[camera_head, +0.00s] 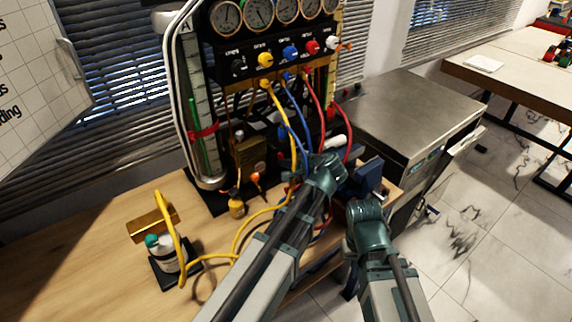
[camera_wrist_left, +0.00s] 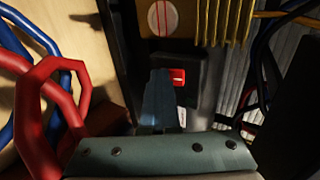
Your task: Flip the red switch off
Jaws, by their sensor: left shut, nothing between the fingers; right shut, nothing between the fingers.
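The red switch (camera_wrist_left: 178,77) shows in the left wrist view as a small red piece with a pale mark, on a dark housing. My left gripper (camera_wrist_left: 160,75) is shut and empty, its tips close beside the switch's left edge. I cannot tell whether they touch. A white piece (camera_wrist_left: 182,117) sits lower on the housing. In the head view my left gripper (camera_head: 322,165) reaches in low at the front of the gauge rig (camera_head: 250,65), and the switch cannot be made out there. My right gripper (camera_head: 366,178) is shut and empty, to the right of the left one.
Yellow, blue and red hoses (camera_head: 318,105) hang from the rig around my left gripper. Red hose loops (camera_wrist_left: 45,110) show near it in the wrist view. A small bottle (camera_head: 160,252) stands on the wooden bench (camera_head: 95,250). A metal cabinet (camera_head: 405,110) stands to the right.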

